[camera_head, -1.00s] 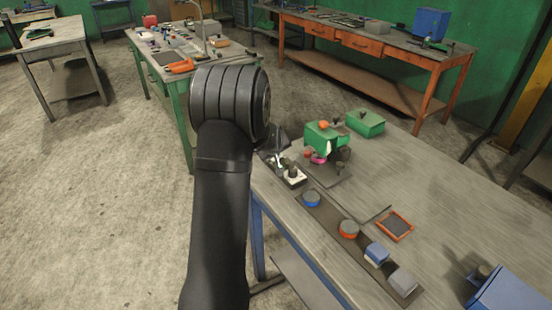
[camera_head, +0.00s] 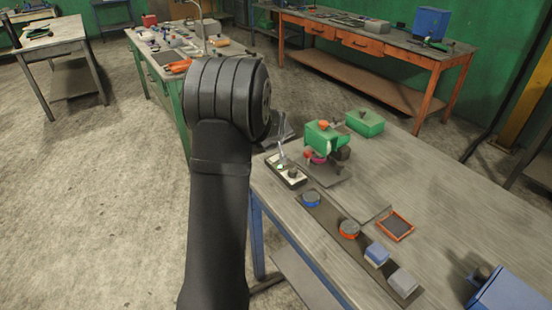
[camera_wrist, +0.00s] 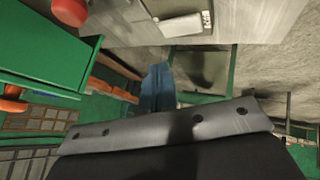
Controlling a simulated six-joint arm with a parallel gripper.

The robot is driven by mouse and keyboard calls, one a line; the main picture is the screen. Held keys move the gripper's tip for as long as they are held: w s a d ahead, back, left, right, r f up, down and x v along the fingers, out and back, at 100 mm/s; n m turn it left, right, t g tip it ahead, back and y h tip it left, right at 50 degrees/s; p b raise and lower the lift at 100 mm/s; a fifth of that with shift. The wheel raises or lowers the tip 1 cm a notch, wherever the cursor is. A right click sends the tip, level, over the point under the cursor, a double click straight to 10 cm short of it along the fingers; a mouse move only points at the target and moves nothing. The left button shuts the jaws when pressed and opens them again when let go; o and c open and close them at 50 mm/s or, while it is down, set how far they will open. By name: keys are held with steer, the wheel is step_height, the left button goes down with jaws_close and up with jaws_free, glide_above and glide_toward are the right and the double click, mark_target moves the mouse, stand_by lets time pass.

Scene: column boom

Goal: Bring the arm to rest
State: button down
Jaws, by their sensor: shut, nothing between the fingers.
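My gripper (camera_wrist: 165,125) fills the lower part of the wrist view as a grey bolted bar, shut and with nothing seen in it. In the head view my black arm and its rounded joint hide most of the gripper; a dark part of it (camera_head: 278,130) shows just right of the joint, beyond the white tray. My arm stands at the left edge of the near workbench (camera_head: 440,190). The green machine (camera_head: 322,136) on that bench is right of my gripper, apart from it in the head view.
A white tray (camera_head: 279,172) with small items sits at the bench's left edge. A green box (camera_head: 365,122) stands behind the machine. A green-legged table (camera_head: 164,62) is behind my arm.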

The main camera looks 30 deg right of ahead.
steer(key=shift+d+r, duration=0.1)
steer(key=shift+r, duration=0.4)
steer(key=shift+f, duration=0.1)
steer(key=shift+f, duration=0.3)
steer(key=shift+w+r, duration=0.1)
steer(key=shift+r, duration=0.15)
steer(key=r, duration=0.4)
steer(key=shift+d+r, duration=0.2)
steer(key=shift+r, duration=0.2)
steer(key=shift+f, duration=0.1)
